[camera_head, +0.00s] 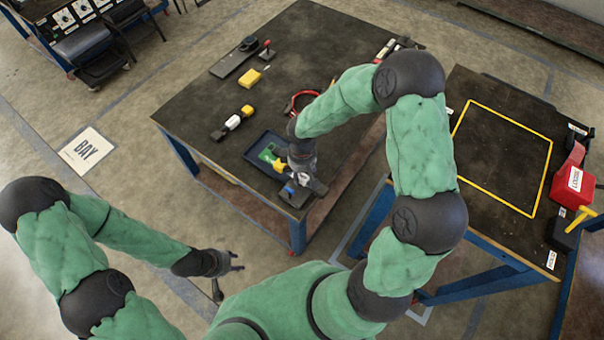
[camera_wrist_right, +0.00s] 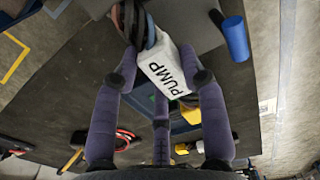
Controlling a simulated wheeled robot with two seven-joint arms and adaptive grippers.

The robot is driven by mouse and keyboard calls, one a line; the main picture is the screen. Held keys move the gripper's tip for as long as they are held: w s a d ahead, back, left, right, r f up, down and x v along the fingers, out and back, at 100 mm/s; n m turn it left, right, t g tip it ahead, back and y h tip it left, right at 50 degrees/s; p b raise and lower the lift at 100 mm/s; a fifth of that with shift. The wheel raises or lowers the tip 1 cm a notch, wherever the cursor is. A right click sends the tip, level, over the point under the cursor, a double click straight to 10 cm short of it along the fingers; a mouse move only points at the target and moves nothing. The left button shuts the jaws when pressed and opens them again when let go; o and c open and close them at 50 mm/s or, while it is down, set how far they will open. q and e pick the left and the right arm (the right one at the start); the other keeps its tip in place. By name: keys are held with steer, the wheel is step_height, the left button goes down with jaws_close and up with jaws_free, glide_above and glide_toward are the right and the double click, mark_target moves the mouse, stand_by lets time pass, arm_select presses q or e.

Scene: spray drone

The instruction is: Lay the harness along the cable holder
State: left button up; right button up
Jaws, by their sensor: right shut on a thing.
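A red looped cable (camera_head: 303,98), which may be the harness, lies on the dark table behind my right arm. I cannot tell which thing is the cable holder. My right gripper (camera_head: 298,172) is low over the table's near end. In the right wrist view its fingers (camera_wrist_right: 163,66) are shut on a white block marked PUMP (camera_wrist_right: 168,70), with dark and brownish round parts at its far end. My left gripper (camera_head: 238,262) is open and empty, off the table's near left side.
A blue tray (camera_head: 251,152) with a green piece sits beside my right gripper. A grey block (camera_head: 293,198) with a blue cylinder (camera_wrist_right: 235,38) is at the near corner. Yellow and dark parts (camera_head: 250,78) lie farther back. A second table (camera_head: 500,190) with a red box (camera_head: 571,188) stands right.

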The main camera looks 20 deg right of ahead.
steer(key=shift+f+b, duration=0.5)
steer(key=shift+f, duration=0.05)
steer(key=shift+f, duration=0.1)
steer(key=o, duration=1.2)
steer(key=shift+o, duration=0.2)
steer(key=shift+r, duration=0.35)
step_height(320, 180, up, 13)
steer(key=p, duration=0.5)
steer(key=shift+f+p, duration=0.2)
steer(key=shift+p, duration=0.2)
